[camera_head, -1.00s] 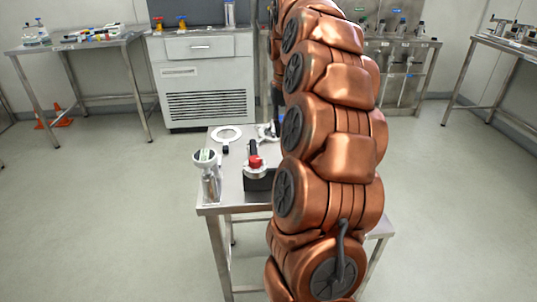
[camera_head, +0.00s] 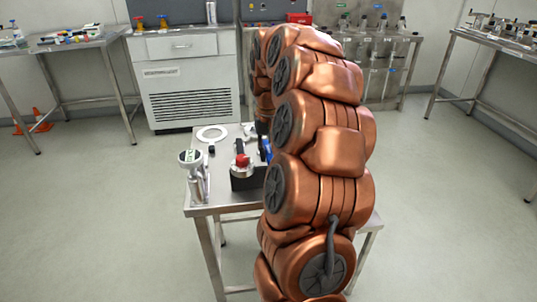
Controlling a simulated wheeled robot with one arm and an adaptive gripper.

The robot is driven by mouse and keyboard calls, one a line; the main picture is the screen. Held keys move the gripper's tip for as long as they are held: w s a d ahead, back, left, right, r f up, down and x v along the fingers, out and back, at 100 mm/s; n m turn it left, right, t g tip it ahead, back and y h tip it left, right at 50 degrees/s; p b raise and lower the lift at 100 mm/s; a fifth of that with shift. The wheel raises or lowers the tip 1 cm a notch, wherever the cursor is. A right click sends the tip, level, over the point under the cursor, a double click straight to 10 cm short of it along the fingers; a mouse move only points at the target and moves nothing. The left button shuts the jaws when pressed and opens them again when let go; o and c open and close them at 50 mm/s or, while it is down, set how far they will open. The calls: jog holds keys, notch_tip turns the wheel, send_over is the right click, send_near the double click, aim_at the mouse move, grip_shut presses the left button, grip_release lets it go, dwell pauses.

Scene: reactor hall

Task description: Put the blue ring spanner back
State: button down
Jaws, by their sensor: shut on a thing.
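A blue piece (camera_head: 265,149), which looks like part of the blue ring spanner, shows at the left edge of my copper arm, above the small steel table (camera_head: 230,197). My gripper (camera_head: 262,129) shows only as a dark sliver directly above it, and my arm covers the rest. It is shut, with the blue piece at its lower end. The spanner's ring ends and any contact with the table are hidden.
On the small table stand a gauge (camera_head: 192,170), a red-topped fitting on a black block (camera_head: 243,171) and a white ring (camera_head: 212,134). Behind are a white cabinet (camera_head: 188,85) and a steel rack (camera_head: 385,55). Side tables (camera_head: 80,42) flank open floor.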

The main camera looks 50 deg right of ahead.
jog(key=shift+f, duration=0.3)
jog(key=c, duration=1)
grip_release()
jog(key=shift+f, duration=0.1)
jog(key=shift+c, duration=0.2)
notch_tip(320, 180, up, 12)
jog(key=shift+s, duration=0.1)
